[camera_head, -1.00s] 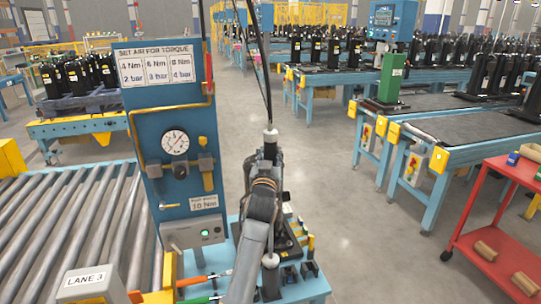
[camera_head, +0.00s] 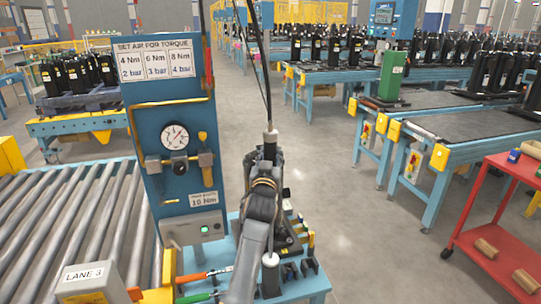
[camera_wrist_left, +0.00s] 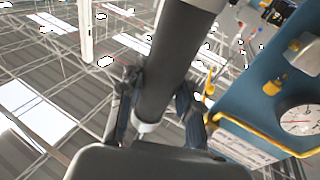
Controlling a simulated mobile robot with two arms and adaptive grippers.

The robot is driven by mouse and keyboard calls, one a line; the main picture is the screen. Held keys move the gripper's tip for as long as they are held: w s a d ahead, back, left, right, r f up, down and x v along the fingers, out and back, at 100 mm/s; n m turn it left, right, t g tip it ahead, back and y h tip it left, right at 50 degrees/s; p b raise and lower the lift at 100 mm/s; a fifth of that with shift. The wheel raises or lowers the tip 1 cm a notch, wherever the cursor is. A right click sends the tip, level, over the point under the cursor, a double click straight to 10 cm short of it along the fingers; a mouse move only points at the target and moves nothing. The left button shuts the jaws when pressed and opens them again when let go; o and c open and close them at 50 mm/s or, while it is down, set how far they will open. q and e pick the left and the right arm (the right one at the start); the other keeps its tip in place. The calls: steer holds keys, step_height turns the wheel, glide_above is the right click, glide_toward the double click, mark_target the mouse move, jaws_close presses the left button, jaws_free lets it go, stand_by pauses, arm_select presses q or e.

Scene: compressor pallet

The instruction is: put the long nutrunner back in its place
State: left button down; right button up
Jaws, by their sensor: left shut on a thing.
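My left gripper (camera_head: 266,172) is shut on the long nutrunner (camera_head: 270,140), a dark upright tool with a cable rising from its pale top. The arm hides much of its middle; a pale round part and dark lower section (camera_head: 270,275) show below, over the bench. In the left wrist view, the nutrunner's dark cylinder (camera_wrist_left: 170,65) passes between the fingers of the left gripper (camera_wrist_left: 155,105). Dark tool holders (camera_head: 308,268) stand on the small blue bench (camera_head: 318,284), just right of the tool's lower end. I cannot tell whether the tool touches a holder. My right gripper is out of view.
A blue panel (camera_head: 148,120) with a pressure gauge (camera_head: 174,136) stands close left of the tool. A roller conveyor (camera_head: 70,220) lies farther left. Orange- and green-ended tools (camera_head: 192,277) lie at the front. Floor to the right is clear up to a red cart (camera_head: 483,210).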

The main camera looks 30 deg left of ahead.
arm_select(q)
steer(key=c, duration=0.8)
jaws_free()
steer(key=shift+s+r, duration=0.1)
steer(key=shift+r, duration=0.15)
steer(key=shift+c, duration=0.2)
steer(key=shift+f, duration=0.4)
steer(key=v, duration=1.2)
steer(key=shift+r, duration=0.3)
steer(key=shift+d, duration=0.1)
